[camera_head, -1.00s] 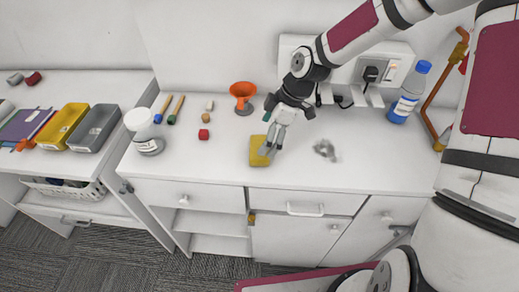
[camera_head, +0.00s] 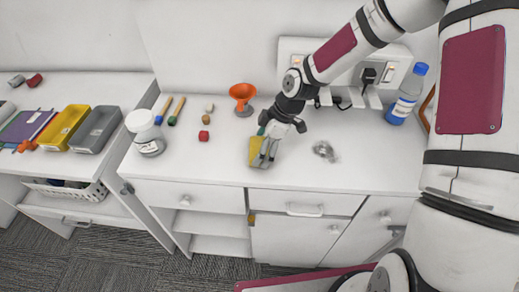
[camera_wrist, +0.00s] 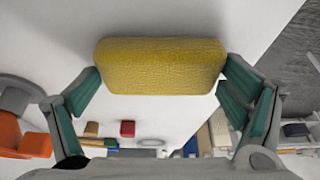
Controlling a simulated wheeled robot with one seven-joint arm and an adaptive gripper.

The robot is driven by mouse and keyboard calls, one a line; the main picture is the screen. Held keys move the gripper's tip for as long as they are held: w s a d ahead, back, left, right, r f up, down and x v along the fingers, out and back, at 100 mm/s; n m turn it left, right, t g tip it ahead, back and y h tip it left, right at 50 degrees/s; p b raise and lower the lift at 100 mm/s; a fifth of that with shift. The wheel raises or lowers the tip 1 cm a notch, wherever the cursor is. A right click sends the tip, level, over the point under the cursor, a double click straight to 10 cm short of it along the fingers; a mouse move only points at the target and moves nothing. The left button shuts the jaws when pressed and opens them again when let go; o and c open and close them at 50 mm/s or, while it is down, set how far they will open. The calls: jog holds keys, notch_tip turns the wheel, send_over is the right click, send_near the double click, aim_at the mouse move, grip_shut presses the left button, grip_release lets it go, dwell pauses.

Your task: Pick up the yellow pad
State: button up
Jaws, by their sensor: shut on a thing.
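The yellow pad (camera_head: 255,152) is at my gripper on the white counter in the head view, partly hidden behind the fingers. In the wrist view the yellow pad (camera_wrist: 160,66) spans the space between the two green-lined fingertips, which press on its left and right ends. My gripper (camera_head: 264,158) is shut on the pad; it also shows in the wrist view (camera_wrist: 158,85). The head view does not clearly show whether the pad is touching the counter or just above it.
A small metal object (camera_head: 324,151) lies to the right. A white-lidded jar (camera_head: 144,132) and a blue bottle (camera_head: 407,95) stand farther out. The counter front is clear.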

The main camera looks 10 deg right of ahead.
aim_at(256, 148)
jog(key=shift+r, duration=0.1)
jog(key=shift+w+r, duration=0.1)
jog(key=shift+r, duration=0.55)
notch_tip(256, 148, up, 2)
jog(key=shift+d+r+b, duration=0.1)
jog(key=shift+b, duration=0.2)
jog(key=s+d+p, duration=0.1)
jog(key=s+d, duration=0.3)
jog(key=s, duration=0.3)
jog(key=s+d+r, duration=0.1)
jog(key=s+d, duration=0.3)
jog(key=s, duration=0.3)
jog(key=shift+r+p, duration=0.15)
jog(key=shift+p, duration=0.25)
jog(key=shift+w, duration=0.1)
